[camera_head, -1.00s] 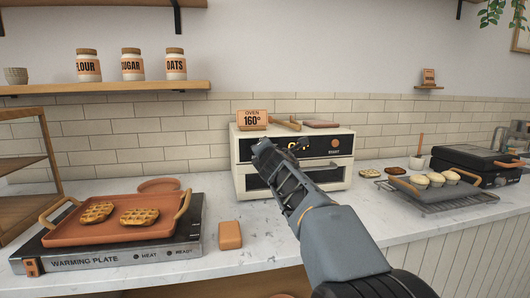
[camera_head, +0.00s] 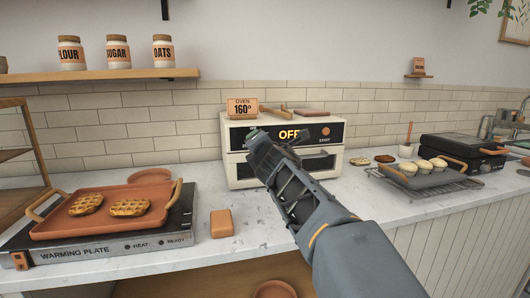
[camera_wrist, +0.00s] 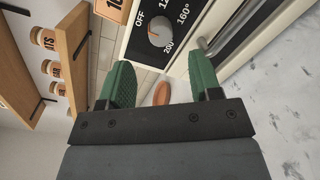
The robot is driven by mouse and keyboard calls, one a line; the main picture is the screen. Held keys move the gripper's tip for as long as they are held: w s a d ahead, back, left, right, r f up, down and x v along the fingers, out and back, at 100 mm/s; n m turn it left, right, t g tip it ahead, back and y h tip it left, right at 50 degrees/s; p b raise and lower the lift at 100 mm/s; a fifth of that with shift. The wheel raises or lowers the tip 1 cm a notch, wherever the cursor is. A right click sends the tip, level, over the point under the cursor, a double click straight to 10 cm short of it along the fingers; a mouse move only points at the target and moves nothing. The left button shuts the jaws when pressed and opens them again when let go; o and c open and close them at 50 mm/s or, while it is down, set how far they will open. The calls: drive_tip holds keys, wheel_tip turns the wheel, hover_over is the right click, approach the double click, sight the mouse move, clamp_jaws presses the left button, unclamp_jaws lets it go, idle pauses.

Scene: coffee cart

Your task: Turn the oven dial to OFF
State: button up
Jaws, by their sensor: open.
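The cream oven (camera_head: 237,172) stands on the counter against the tiled wall. Its black panel shows OFF in lit letters in the head view. The oven dial (camera_wrist: 161,33), a round light knob, shows near the top of the wrist view, ringed by OFF, 160° and 200 marks; its orange marker appears toward the OFF side. In the head view the dial is hidden behind my gripper (camera_head: 268,140). My gripper (camera_wrist: 162,88) is open in front of the panel's left part, its green fingers apart with nothing between them. The dial lies beyond the fingertips, apart from them.
A warming plate (camera_head: 120,246) with a tray of waffles and an orange block (camera_head: 222,222) are left. A rack (camera_head: 436,188) and black grill (camera_head: 459,152) stand right. Shelves hang above.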

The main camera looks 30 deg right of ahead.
drive_tip(key=p+v, duration=0.1)
drive_tip(key=v, duration=0.6)
drive_tip(key=shift+s, duration=0.1)
